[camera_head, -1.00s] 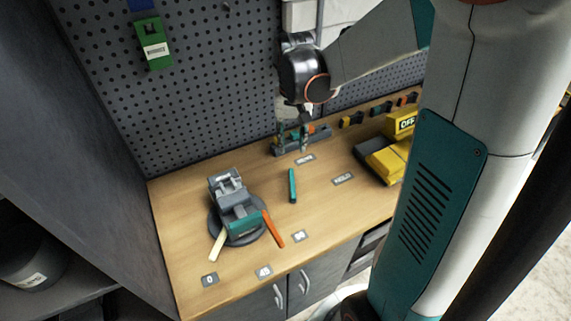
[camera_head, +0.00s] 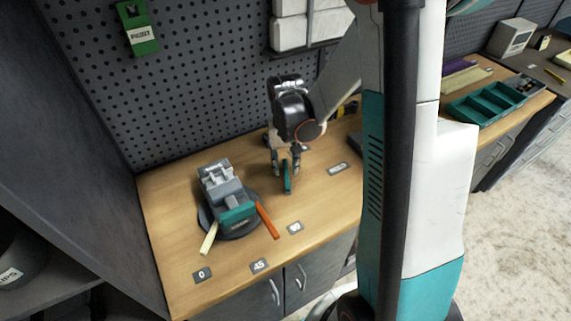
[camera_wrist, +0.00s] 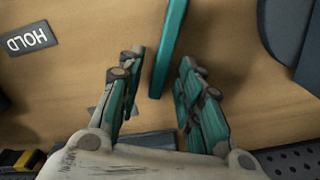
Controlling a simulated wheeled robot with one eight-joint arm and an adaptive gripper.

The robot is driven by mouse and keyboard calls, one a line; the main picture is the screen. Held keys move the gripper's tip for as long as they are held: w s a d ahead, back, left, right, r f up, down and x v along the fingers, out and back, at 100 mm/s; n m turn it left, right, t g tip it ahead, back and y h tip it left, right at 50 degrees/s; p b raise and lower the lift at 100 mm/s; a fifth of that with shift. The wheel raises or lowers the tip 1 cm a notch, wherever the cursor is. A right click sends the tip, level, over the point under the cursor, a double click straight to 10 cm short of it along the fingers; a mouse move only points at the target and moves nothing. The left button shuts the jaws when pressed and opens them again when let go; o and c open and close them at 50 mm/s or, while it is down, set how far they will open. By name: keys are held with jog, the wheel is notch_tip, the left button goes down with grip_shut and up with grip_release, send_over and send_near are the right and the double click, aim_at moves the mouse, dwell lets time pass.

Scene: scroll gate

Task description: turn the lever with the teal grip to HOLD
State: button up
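The lever's teal grip (camera_head: 288,178) is a narrow bar over the wooden bench, pointing toward the front edge; it also shows in the wrist view (camera_wrist: 170,40). The HOLD label (camera_head: 338,169) lies to its right in the head view and at the upper left in the wrist view (camera_wrist: 28,38). My gripper (camera_head: 286,160) is at the bar, pointing down. In the wrist view my gripper (camera_wrist: 157,66) is open, with the bar's end between its fingers and gaps on both sides. Whether the fingers are level with the bar is unclear. The lever's base is hidden behind the gripper.
A grey vise (camera_head: 225,195) with a teal jaw stands left on a round base, with an orange handle (camera_head: 267,220) and a cream handle (camera_head: 208,238). Labels 0, 45 and 90 line the front. The pegboard (camera_head: 190,80) rises behind. Bench front right of 90 is clear.

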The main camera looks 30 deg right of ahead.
jog(key=shift+c, duration=0.5)
grip_shut()
jog(key=shift+s+d+m, duration=0.4)
jog(key=shift+d+m, duration=0.25)
jog(key=shift+m, duration=0.45)
jog(key=m, duration=0.1)
jog(key=s+d+m+b, duration=0.1)
jog(key=shift+d+m, duration=0.1)
jog(key=shift+m, duration=0.3)
jog(key=s+m, duration=0.1)
jog(key=m, duration=0.1)
jog(key=s+d+m, duration=0.1)
jog(key=m, duration=0.1)
jog(key=shift+s+d, duration=0.2)
jog(key=shift+s, duration=0.1)
jog(key=shift+s+d+m+b, duration=0.1)
jog(key=shift+s+m+b, duration=0.15)
jog(key=shift+s+m, duration=0.55)
jog(key=shift+s+d+m+b, duration=0.15)
jog(key=shift+s+m, duration=0.25)
jog(key=shift+m, duration=0.8)
jog(key=shift+a, duration=0.1)
